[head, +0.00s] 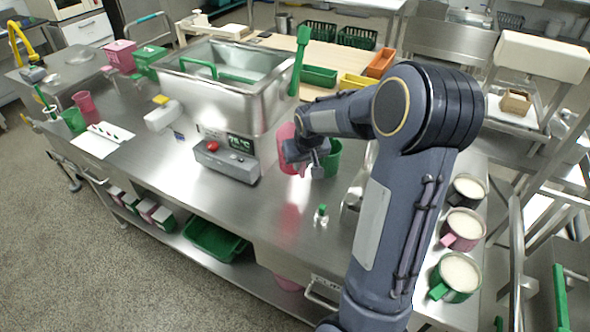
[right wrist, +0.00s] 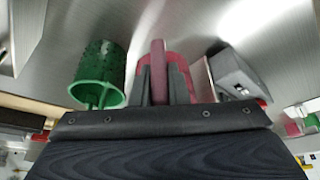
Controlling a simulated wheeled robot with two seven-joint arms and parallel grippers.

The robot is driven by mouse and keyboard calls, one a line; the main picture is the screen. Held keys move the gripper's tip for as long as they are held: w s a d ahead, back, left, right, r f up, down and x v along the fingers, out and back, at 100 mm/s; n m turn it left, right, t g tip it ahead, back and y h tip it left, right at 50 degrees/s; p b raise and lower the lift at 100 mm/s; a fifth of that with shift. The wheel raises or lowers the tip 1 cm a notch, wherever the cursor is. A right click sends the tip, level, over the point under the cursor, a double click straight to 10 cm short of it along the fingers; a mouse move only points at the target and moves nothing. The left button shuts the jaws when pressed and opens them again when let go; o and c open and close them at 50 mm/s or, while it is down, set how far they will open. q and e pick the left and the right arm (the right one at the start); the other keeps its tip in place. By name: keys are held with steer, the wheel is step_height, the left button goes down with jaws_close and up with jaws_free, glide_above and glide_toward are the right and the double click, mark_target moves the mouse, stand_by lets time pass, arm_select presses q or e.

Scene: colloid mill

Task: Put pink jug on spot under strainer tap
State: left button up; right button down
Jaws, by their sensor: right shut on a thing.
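My right gripper (head: 305,158) is shut on a pink jug (head: 286,150) beside the steel vat. In the right wrist view its fingers (right wrist: 160,84) close around the jug's upright handle (right wrist: 158,58), with the pink body (right wrist: 180,65) behind. My arm partly hides the jug in the head view; I cannot tell whether its base touches the counter. Another pink jug (head: 85,106) stands at the far left. I cannot make out a strainer tap or the spot under it for certain. My left gripper is not in view.
A green vessel (head: 332,157) stands just right of the held jug and shows in the right wrist view (right wrist: 100,72). The steel vat (head: 222,105) with a temperature display is left of it. Several filled mugs (head: 463,228) line the right edge. The front counter (head: 255,205) is mostly clear.

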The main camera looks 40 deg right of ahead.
steer(key=w+f, duration=0.2)
steer(key=f, duration=0.1)
steer(key=shift+w+d+f, duration=0.15)
steer(key=shift+w+d, duration=0.2)
steer(key=shift+f, duration=1.55)
steer(key=shift+f, duration=0.15)
steer(key=c, duration=1.4)
jaws_free()
